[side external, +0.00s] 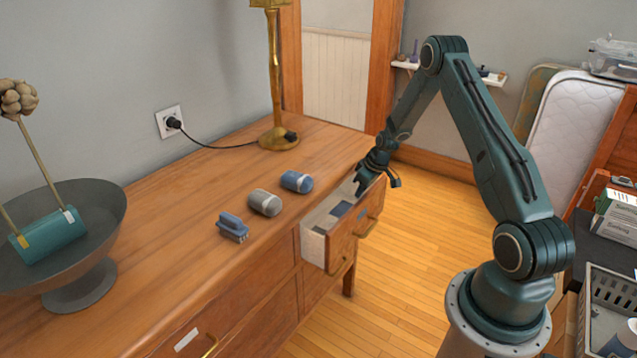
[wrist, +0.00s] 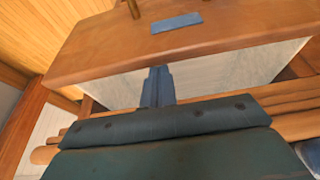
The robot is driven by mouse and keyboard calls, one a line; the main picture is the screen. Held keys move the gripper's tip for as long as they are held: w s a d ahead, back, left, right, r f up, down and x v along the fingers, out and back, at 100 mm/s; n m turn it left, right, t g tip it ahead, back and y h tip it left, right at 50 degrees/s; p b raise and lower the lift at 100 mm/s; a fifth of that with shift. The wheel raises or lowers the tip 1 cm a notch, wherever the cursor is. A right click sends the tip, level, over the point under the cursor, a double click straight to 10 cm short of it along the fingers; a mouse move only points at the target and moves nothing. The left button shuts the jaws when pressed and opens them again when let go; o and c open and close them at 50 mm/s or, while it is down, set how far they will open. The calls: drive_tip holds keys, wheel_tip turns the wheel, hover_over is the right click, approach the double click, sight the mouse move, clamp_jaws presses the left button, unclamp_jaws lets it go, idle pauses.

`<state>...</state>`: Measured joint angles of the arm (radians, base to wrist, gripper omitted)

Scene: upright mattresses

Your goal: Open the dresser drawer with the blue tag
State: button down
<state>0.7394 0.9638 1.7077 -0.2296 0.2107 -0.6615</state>
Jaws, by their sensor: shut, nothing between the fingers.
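The drawer with the blue tag (side external: 340,248) is at the dresser's right end and stands pulled out, its pale inside showing. Its blue tag (side external: 362,213) is on the front, above a brass handle (side external: 368,228). In the wrist view the blue tag (wrist: 177,23) lies on the wooden drawer front (wrist: 110,50), beyond the pale interior (wrist: 215,75). My gripper (side external: 361,187) is at the open drawer's top, on the inner side of its front. Its shut fingers (wrist: 157,86) point toward that front; whether they touch it I cannot tell. Something dark lies inside the drawer.
On the dresser top (side external: 180,220) are a blue roll (side external: 297,181), a grey roll (side external: 265,202), a blue brush-like item (side external: 232,227), a brass lamp (side external: 276,90) and a bowl (side external: 75,270). A white-tagged drawer (side external: 230,335) is at front left. The floor (side external: 430,220) before the open drawer is clear.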

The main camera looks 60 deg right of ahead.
drive_tip(key=shift+f, duration=0.2)
idle(0.3)
drive_tip(key=s, duration=1)
drive_tip(key=shift+r, duration=0.1)
drive_tip(key=v, duration=0.9)
drive_tip(key=shift+r, duration=0.35)
drive_tip(key=shift+s, duration=0.1)
